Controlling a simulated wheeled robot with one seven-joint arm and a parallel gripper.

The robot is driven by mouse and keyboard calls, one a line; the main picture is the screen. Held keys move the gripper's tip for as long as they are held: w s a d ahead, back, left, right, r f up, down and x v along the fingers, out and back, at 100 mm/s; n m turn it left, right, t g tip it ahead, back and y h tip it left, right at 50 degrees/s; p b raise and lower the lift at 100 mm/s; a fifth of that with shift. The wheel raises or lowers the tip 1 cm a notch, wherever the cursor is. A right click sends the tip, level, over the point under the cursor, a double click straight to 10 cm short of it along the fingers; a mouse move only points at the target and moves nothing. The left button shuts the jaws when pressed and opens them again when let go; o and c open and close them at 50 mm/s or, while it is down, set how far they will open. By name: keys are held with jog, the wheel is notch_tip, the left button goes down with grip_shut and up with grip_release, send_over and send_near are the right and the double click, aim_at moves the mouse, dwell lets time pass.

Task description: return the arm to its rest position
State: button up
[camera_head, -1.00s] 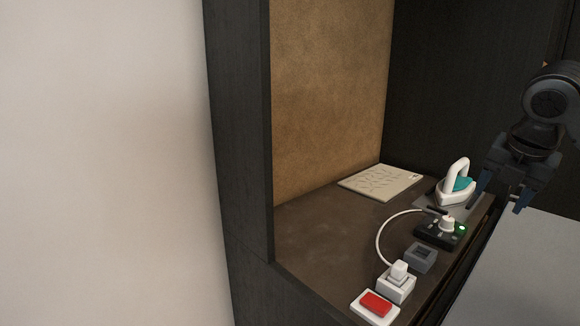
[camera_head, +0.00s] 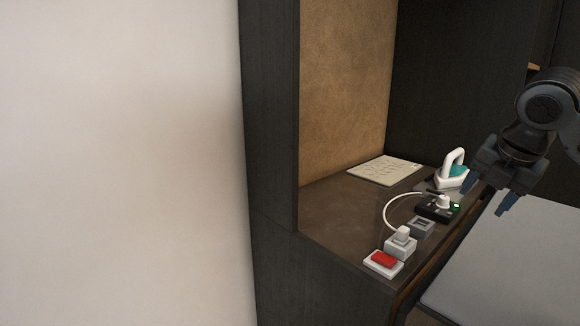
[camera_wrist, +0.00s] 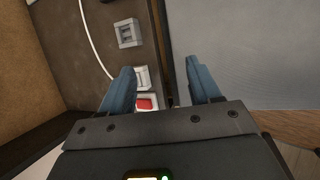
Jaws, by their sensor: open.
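My gripper (camera_head: 490,200) is on the right in the head view, its blue fingers apart and pointing down, with nothing between them. In the head view it appears in front of the right end of the brown vanity top (camera_head: 335,212). In the wrist view the gripper (camera_wrist: 160,82) also shows open and empty, with the edge of the vanity top between its fingers. My arm reaches in from the right side.
On the vanity top are a white and teal iron (camera_head: 455,172), a black control box (camera_head: 437,208) with a green light, a grey socket (camera_head: 421,227), a white plug block (camera_head: 400,247), a red switch (camera_head: 384,262) and a flat panel (camera_head: 385,170). A grey surface (camera_head: 510,265) lies right.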

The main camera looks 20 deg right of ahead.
jog(key=w+a+f+m+t+y, duration=0.1)
jog(key=w+a+t+y, duration=0.15)
jog(key=a, duration=0.35)
jog(key=w+a+m+t+y, duration=0.1)
jog(key=w+a+m+t, duration=0.1)
jog(key=w+a, duration=0.35)
jog(key=w+a+f+m+t+y, duration=0.1)
jog(key=w+a+t+y, duration=0.1)
jog(key=a, duration=0.6)
jog(key=s+a+f+m+t+y+p, duration=0.15)
jog(key=a+f+m+t, duration=0.25)
jog(key=a+m, duration=0.6)
jog(key=s+a+f+m+h, duration=0.1)
jog(key=s+a+f+m, duration=0.1)
jog(key=s+f, duration=0.3)
jog(key=s+a+f+m+h, duration=0.2)
jog(key=s+m, duration=0.1)
jog(key=s, duration=0.5)
jog(key=s+a+f+m+h, duration=0.1)
jog(key=s+a+f+m, duration=0.1)
jog(key=s+a+f, duration=0.3)
jog(key=s+d+r, duration=0.1)
jog(key=s+d, duration=0.2)
jog(key=s, duration=0.8)
jog(key=s+d+r+p, duration=0.1)
jog(key=s+d+r, duration=0.1)
jog(key=s, duration=1)
jog(key=shift+s+d, duration=0.25)
jog(key=shift+d, duration=0.5)
